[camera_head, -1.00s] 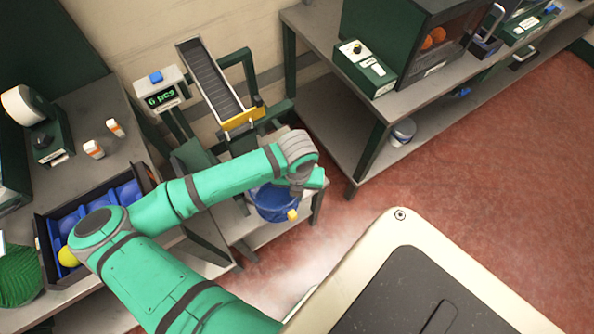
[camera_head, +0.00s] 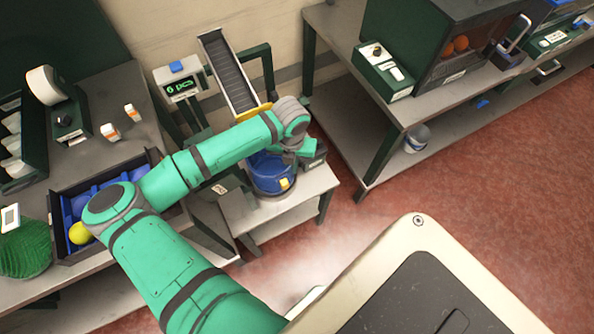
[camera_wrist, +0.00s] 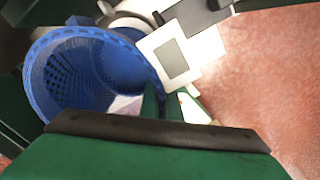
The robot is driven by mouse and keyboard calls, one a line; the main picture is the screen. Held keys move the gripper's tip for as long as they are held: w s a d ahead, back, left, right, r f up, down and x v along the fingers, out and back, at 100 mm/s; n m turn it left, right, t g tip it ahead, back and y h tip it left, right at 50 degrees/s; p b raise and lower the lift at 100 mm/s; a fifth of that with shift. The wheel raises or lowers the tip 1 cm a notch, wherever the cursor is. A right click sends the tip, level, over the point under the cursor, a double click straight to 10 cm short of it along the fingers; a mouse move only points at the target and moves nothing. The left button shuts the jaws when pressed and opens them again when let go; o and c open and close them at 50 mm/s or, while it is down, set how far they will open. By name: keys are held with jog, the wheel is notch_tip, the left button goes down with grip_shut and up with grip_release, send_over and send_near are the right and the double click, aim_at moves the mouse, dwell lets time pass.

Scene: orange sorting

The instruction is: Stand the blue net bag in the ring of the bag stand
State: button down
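The blue net bag (camera_head: 270,178), with a yellow tag on its front, is upright over the low grey stand table below the chute. In the wrist view its round open mouth (camera_wrist: 75,85) shows at the left, and it looks empty. My gripper (camera_head: 291,153) is at the bag's right rim; in the wrist view its green fingers (camera_wrist: 158,103) are closed at that rim. I cannot make out the ring of the bag stand; the bag and my arm cover that area. I cannot tell whether the bag's base touches the table.
A dark chute (camera_head: 231,78) with a yellow end slopes down behind my wrist, beside a counter display (camera_head: 181,87) reading 6 pcs. A low table (camera_head: 290,205) lies under the bag. A grey shelf bench (camera_head: 400,112) stands right; a green net bag (camera_head: 25,250) is left.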

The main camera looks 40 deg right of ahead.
jog(key=shift+w+d+f, duration=0.1)
jog(key=shift+w+d, duration=0.1)
jog(key=shift+w, duration=0.65)
jog(key=shift+s+f, duration=0.1)
jog(key=shift+f, duration=2.35)
jog(key=shift+a, duration=0.1)
jog(key=c, duration=1.9)
grip_release()
jog(key=shift+r, duration=0.15)
jog(key=shift+r, duration=4.4)
